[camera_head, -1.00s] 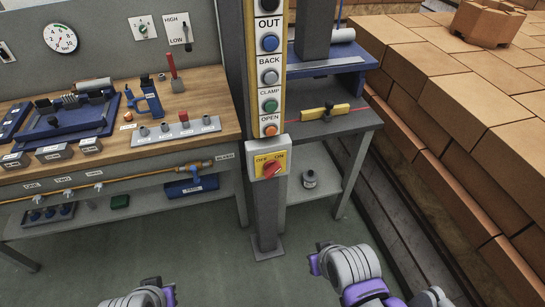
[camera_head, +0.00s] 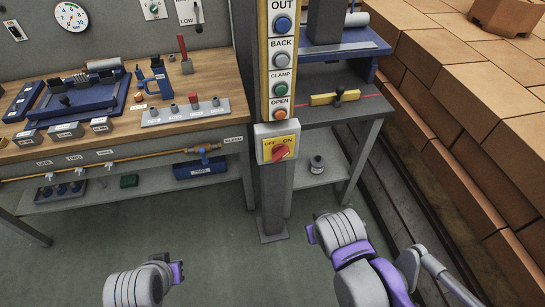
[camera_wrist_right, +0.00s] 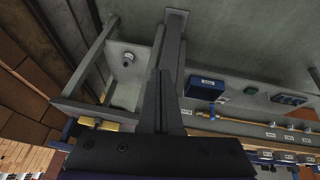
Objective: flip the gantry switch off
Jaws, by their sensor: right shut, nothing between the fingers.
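The gantry switch is a red knob (camera_head: 280,153) on a yellow plate (camera_head: 268,144) marked OFF on the left and ON on the right. It sits low on the grey post below the button panel. Its handle appears to slant toward ON. In the wrist view, my right gripper (camera_wrist_right: 166,100) is shut and empty, pointing toward the post and lower shelf; the knob cannot be made out there. In the head view, only purple and grey links of my arms show, below the switch. My left gripper cannot be made out.
A column of buttons (camera_head: 282,60) stands above the switch. A wooden workbench (camera_head: 225,95) with tools is on the left, and a grey table (camera_head: 330,110) is behind the post on the right. Stacked bricks (camera_head: 480,120) fill the right side. The floor (camera_head: 215,240) before the post is clear.

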